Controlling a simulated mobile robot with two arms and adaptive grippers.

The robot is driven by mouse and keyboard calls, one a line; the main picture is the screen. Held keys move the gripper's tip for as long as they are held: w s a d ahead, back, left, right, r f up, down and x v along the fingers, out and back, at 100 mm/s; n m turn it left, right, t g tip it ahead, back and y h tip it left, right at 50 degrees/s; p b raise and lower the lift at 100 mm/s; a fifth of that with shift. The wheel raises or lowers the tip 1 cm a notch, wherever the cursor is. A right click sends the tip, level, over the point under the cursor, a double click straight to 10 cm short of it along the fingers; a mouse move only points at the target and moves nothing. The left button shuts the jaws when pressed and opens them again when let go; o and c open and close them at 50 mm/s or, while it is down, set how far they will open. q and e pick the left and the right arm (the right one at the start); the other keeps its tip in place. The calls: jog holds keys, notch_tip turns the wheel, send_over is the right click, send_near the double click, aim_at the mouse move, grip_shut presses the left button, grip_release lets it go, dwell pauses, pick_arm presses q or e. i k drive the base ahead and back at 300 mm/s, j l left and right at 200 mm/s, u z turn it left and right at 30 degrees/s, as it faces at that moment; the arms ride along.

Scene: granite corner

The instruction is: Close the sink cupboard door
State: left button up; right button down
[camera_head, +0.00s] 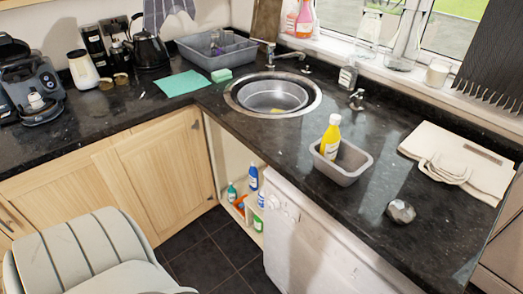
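The sink cupboard (232,150) stands open below the round metal sink (273,96) in the corner. Its pale inside shows several bottles, among them a blue-and-white one (253,178) and a green one (258,222). A light wood panel door (165,172) stands just left of the opening, roughly square to the sink front. It looks like the cupboard's door swung open, but its hinge side is not clear. Neither of my grippers is in view.
A padded grey seat (85,255) fills the lower left, in front of the wood cabinets. A white appliance (315,240) adjoins the opening on the right. Dark floor tiles (205,255) are clear between them. A grey tub (343,160) with a yellow bottle (331,138) stands on the counter.

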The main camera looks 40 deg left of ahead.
aim_at(159, 175)
jog(key=j+u, duration=0.25)
jog(key=j, duration=2.15)
